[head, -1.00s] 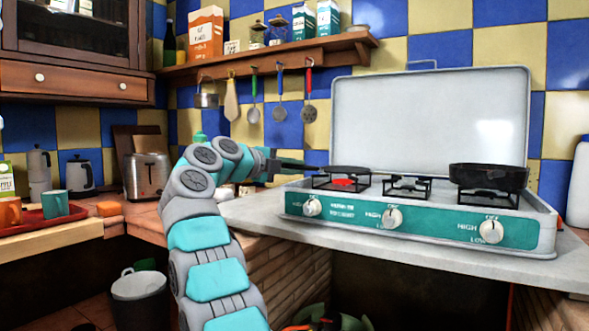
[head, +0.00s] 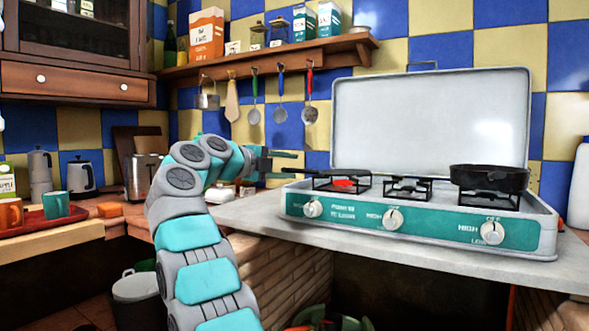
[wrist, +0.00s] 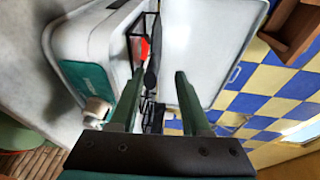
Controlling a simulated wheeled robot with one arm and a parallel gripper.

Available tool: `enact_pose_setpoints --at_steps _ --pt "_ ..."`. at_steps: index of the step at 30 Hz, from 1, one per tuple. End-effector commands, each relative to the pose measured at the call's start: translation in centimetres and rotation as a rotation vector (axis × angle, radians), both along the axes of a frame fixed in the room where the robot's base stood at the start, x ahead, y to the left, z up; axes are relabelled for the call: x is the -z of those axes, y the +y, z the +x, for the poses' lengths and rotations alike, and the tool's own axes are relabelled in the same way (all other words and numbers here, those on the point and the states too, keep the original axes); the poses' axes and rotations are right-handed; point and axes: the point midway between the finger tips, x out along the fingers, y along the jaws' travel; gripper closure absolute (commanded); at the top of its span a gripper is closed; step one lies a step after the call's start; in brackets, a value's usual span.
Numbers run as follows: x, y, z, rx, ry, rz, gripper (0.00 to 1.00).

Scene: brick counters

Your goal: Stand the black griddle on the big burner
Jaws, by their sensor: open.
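A flat black griddle (head: 343,172) lies level on the left burner of the camp stove (head: 420,222), above a glowing red spot, with its handle pointing left. In the wrist view the griddle (wrist: 152,72) shows nearly edge-on ahead of my fingers. My gripper (head: 298,165) is open and empty at the handle end, left of the stove; its green fingers also show spread apart in the wrist view (wrist: 157,76). I cannot tell which burner is the big one.
A deep black pan (head: 489,178) sits on the right burner. The middle burner (head: 408,187) is bare. The raised lid (head: 430,118) stands behind the burners. A toaster (head: 142,175) and red tray (head: 52,221) are at left. Utensils hang under the shelf (head: 270,60).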

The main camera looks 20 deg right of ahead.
Motion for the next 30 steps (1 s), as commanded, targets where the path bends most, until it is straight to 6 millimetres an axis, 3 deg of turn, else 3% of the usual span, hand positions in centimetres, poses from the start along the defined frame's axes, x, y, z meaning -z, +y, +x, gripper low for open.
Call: enact_pose_setpoints --at_steps 6,13,26,30 --pt "-0.5 4.3 -1.6 -0.002 0.004 -0.001 0.53" --pt "-1.1 7.5 -3.0 0.002 0.003 -0.001 0.53" --pt "-1.3 8.5 -3.5 0.002 0.001 -0.003 0.53" --pt "-3.8 7.9 -3.4 -0.017 -0.027 -0.071 0.53"
